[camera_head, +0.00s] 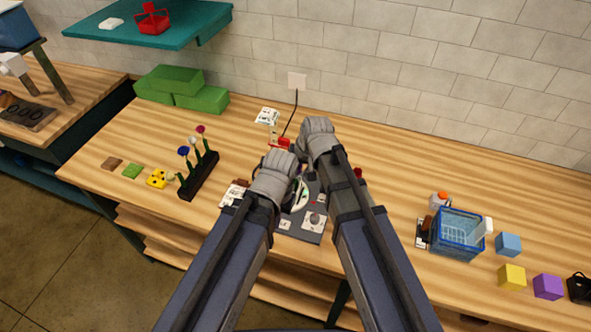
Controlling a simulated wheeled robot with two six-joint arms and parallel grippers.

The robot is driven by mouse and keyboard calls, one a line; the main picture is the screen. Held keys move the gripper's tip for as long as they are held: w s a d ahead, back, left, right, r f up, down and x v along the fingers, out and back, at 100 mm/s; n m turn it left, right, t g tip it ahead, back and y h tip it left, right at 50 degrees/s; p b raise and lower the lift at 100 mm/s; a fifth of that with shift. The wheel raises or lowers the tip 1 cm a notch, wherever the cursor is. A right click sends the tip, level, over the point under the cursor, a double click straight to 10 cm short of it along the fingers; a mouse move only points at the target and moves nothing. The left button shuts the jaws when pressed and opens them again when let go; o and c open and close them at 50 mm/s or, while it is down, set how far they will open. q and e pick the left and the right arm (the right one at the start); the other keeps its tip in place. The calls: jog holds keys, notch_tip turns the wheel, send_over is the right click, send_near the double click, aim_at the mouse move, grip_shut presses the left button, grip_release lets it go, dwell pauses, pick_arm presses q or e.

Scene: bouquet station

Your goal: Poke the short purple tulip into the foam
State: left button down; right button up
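I cannot make out a short purple tulip. A black rack (199,176) at centre left holds several upright stems with blue, pale and dark red heads. A stack of green blocks (176,80) that look like foam lies at the back left; a round white and green thing (301,194) shows partly between my arms, too covered to name. My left gripper (281,160) is over the middle of the bench, right of the rack. My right gripper (317,127) is just beyond it to the right. The gripper bodies and wrists hide the fingertips and anything between them.
A grey mat (313,231) lies under my arms. A red item (281,142) sits near a black cord (291,121) from the wall outlet. Small coloured pieces lie left of the rack. A blue basket (457,236) and cubes stand at right. The back right bench is clear.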

aim_at(299, 165)
pick_arm(q)
notch_tip(299, 165, up, 6)
jog(key=p, duration=0.6)
pick_arm(e)
jog(key=v, duration=0.6)
jog(key=shift+r, duration=0.25)
jog(key=shift+d, duration=0.1)
jog(key=o, duration=0.4)
jog(key=shift+c, duration=0.2)
pick_arm(q)
jog(key=f+b, duration=1.1)
jog(key=shift+a, duration=0.2)
pick_arm(e)
jog(key=s+d+f+n+g+h, duration=0.1)
jog(key=s+f, duration=0.3)
jog(key=s, duration=0.1)
jog(key=s+d+f+n+g+h, duration=0.1)
jog(key=s+d+f, duration=0.1)
jog(key=s+f, duration=0.2)
jog(key=s+d+f+g+h, duration=0.1)
jog(key=s+d+f, duration=0.1)
jog(key=s+f, duration=0.2)
jog(key=shift+s+d+f+n+h, duration=0.15)
jog(key=shift+s+n+h, duration=0.25)
jog(key=shift+s, duration=0.8)
pick_arm(q)
jog(key=shift+d, duration=0.2)
